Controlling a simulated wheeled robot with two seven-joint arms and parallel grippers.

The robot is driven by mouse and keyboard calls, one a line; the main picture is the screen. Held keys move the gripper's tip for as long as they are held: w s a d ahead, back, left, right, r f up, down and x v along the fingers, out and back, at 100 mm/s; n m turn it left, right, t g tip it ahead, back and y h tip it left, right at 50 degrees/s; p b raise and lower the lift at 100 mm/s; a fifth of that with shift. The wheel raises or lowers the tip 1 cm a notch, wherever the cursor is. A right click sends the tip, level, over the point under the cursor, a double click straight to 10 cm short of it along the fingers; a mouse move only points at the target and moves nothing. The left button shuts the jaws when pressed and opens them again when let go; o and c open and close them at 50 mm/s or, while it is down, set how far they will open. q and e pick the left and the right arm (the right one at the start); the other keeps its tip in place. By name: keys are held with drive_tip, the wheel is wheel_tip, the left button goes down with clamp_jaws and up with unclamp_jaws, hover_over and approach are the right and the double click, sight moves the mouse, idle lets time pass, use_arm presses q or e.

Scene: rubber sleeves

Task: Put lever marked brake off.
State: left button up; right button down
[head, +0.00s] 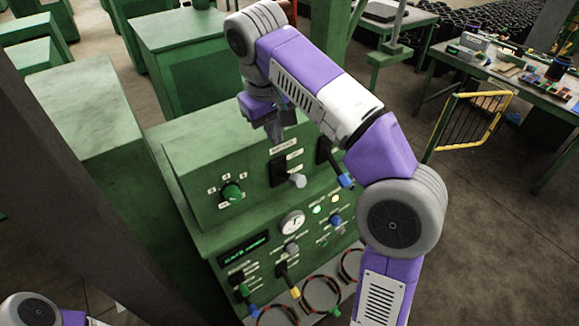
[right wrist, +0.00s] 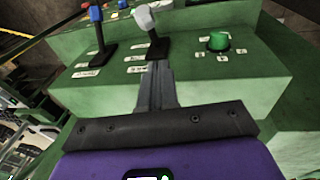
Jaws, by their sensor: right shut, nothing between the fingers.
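A lever with a light grey knob (head: 297,181) sticks out of a black slot plate on the upper green panel; it also shows in the right wrist view (right wrist: 145,17). A blue-knobbed lever (head: 345,180) is to its right, partly behind my right arm; in the right wrist view it stands at the left (right wrist: 96,14). The labels are too small or blurred for me to read which is marked brake. My right gripper (head: 275,138) is shut and empty, above the panel; in the right wrist view its fingertips (right wrist: 157,68) appear close to the grey-knobbed lever's base. Contact is unclear.
A green rotary knob (head: 231,192) is left of the grey-knobbed lever. A round gauge (head: 292,223), a lit display (head: 244,248) and several small levers are on the lower panel. A yellow railing (head: 470,125) and a cluttered table (head: 430,75) stand right.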

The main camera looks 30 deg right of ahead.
drive_tip(key=b, duration=0.2)
hover_over(291, 176)
drive_tip(key=w+a, duration=0.1)
drive_tip(key=a, duration=0.1)
wheel_tip(291, 176, down, 8)
use_arm(q)
drive_tip(key=shift+f+b, duration=0.45)
drive_tip(key=shift+f, duration=1.25)
use_arm(e)
drive_tip(key=shift+s+d+f, duration=0.4)
drive_tip(key=shift+f, duration=0.3)
drive_tip(key=shift+s+d+f, duration=0.35)
drive_tip(key=shift+s+f, duration=0.05)
drive_tip(key=shift+f, duration=0.25)
